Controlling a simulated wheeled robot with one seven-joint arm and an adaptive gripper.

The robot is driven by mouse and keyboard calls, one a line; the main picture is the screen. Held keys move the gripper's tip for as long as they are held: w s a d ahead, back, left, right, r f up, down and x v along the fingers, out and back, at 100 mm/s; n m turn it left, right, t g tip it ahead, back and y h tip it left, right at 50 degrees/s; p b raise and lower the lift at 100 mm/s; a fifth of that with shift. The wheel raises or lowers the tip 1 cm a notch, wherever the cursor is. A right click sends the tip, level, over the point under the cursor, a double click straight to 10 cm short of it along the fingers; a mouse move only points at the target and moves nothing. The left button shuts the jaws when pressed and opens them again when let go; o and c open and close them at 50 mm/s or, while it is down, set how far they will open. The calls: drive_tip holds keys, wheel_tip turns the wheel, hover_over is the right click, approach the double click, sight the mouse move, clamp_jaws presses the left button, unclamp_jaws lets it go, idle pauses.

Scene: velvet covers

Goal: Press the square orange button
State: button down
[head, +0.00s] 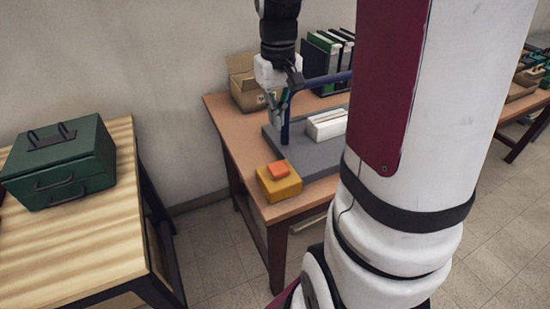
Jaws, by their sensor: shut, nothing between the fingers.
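The square orange button (278,170) sits on top of a yellow box (279,186) at the near left corner of the brown table (229,139). My gripper (273,122) points down above the same table, behind the button in the picture and clear of it. Its fingers are shut and I see nothing held in them. A blue post (285,122) stands close beside the fingers; I cannot tell if they touch. My own arm covers the right part of the table.
A grey board (272,139) with a white block (325,125) lies behind the button. A cardboard box (243,88) and several binders (322,58) stand at the back. A green toolbox (62,162) sits on a separate wooden table (85,245) at left, across a floor gap.

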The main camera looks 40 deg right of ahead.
sight(278, 169)
wheel_tip(278, 169, down, 14)
drive_tip(key=shift+r+b, duration=0.25)
drive_tip(key=shift+b, duration=0.4)
wheel_tip(278, 169, down, 2)
drive_tip(key=shift+f+b, duration=0.25)
drive_tip(key=shift+b, duration=0.3)
drive_tip(key=shift+s+a, duration=0.1)
drive_tip(key=shift+s, duration=0.1)
drive_tip(key=shift+f, duration=0.1)
wheel_tip(278, 169, up, 15)
drive_tip(key=p, duration=0.4)
drive_tip(key=shift+w, duration=0.25)
